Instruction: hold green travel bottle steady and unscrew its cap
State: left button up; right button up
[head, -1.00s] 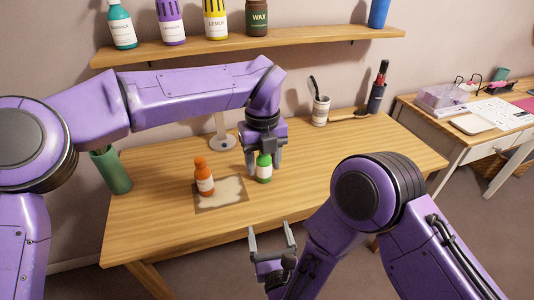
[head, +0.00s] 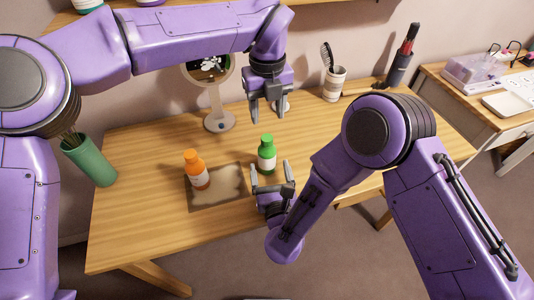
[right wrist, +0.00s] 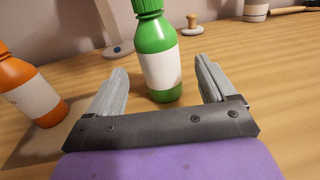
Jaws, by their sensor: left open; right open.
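The green travel bottle (head: 267,160) with a white label stands upright on the wooden table, its green cap (head: 267,139) on top. The bottle (right wrist: 160,65) also shows in the right wrist view, where the cap is partly cut off by the top edge. My right gripper (head: 271,172) is open, low in front of the bottle. Its fingers point at the bottle from either side, and the bottle stands just beyond or between the tips. My left gripper (head: 267,112) is open and empty, pointing down, above and behind the bottle and apart from it.
An orange bottle (head: 196,172) stands on a brown mat (head: 230,190) left of the green one. A round mirror (head: 219,121) stands behind, a green vase (head: 92,162) at left. A brush cup (head: 333,86) stands at back right. The table's right part is mostly clear.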

aim_at(266, 152)
jog(key=w, duration=0.4)
jog(key=w+a, duration=0.1)
jog(key=w, duration=0.2)
jog(key=shift+a, duration=0.1)
